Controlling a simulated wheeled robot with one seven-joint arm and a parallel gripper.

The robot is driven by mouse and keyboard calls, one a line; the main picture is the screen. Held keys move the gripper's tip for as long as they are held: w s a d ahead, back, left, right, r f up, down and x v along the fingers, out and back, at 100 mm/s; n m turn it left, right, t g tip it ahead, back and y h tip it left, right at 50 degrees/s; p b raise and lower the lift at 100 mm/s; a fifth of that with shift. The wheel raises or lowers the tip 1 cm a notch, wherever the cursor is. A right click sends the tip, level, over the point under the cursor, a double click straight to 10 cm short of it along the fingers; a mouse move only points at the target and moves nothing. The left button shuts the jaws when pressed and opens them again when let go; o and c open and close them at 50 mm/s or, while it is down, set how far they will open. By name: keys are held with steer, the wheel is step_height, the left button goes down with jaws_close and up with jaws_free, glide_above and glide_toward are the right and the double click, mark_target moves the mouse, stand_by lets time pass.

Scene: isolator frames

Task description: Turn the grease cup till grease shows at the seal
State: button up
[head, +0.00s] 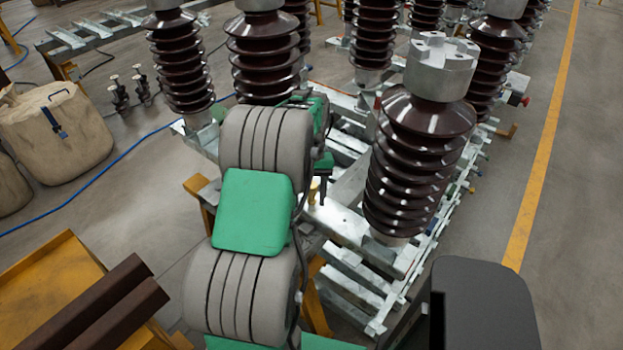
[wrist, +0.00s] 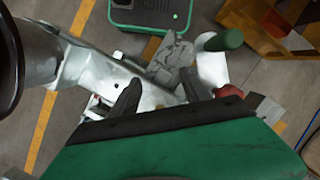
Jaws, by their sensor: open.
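My gripper (wrist: 160,82) is open in the wrist view, its two dark fingers apart with nothing clearly held between them. Beyond the fingertips lie a pale metal frame beam (wrist: 85,66) and a grey bracket-like part (wrist: 172,58). A small brass-yellow piece (head: 313,190) stands on the frame just right of my arm in the head view; I cannot tell whether it is the grease cup. No seal or grease can be made out. My arm hides part of the frame in the head view.
Brown ribbed insulators, the nearest (head: 418,150) right of my arm, stand on the galvanized frame (head: 345,225). A green-handled part (wrist: 225,40) and a red piece (wrist: 228,92) lie near the right finger. Sacks (head: 55,130) and a blue hose (head: 100,175) are at left.

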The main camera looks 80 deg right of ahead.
mark_target(312, 183)
steer(key=d+r+h, duration=0.1)
steer(key=d, duration=0.2)
steer(key=w+d+r+n+h, duration=0.1)
steer(key=d, duration=0.2)
steer(key=d+n+h+p, duration=0.1)
steer(key=d, duration=0.2)
steer(key=shift+w+r, duration=0.3)
steer(key=shift+r, duration=0.1)
step_height(312, 183, down, 8)
steer(key=shift+d+r+p, duration=0.15)
steer(key=shift+r+p, duration=0.1)
steer(key=shift+p, duration=0.4)
jaws_close()
